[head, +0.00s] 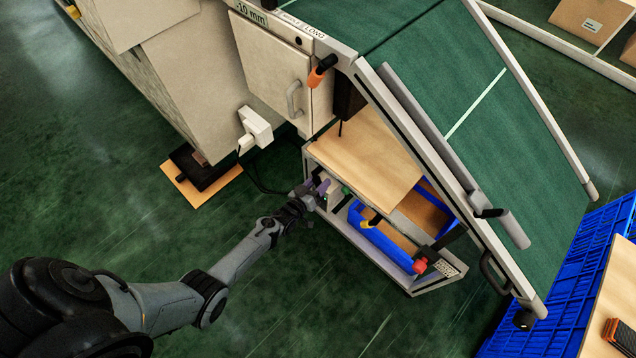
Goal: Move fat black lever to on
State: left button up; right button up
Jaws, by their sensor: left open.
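My left gripper (318,189) is open at the left end of the low shelf under the green conveyor. Its fingertips are at a small light grey box (334,194) on the frame; I cannot tell whether they touch it. A small green part (346,190) shows on the box's right side. No fat black lever stands out clearly on the box; the gripper may hide it. My right gripper is out of view.
A beige cabinet (270,65) stands behind the gripper, with a white socket box (255,127) and a cable below. The shelf holds a blue bin (378,238) and a red knob (420,265). The sloping conveyor (490,110) overhangs at right. The floor in front is clear.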

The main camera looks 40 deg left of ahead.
pick_arm(q)
jog(key=s+r+p, duration=0.1)
jog(key=s+p, duration=0.4)
jog(key=s, duration=0.5)
jog(key=shift+s+d+r, duration=0.2)
jog(key=shift+s+r, duration=0.1)
jog(key=shift+r, duration=0.1)
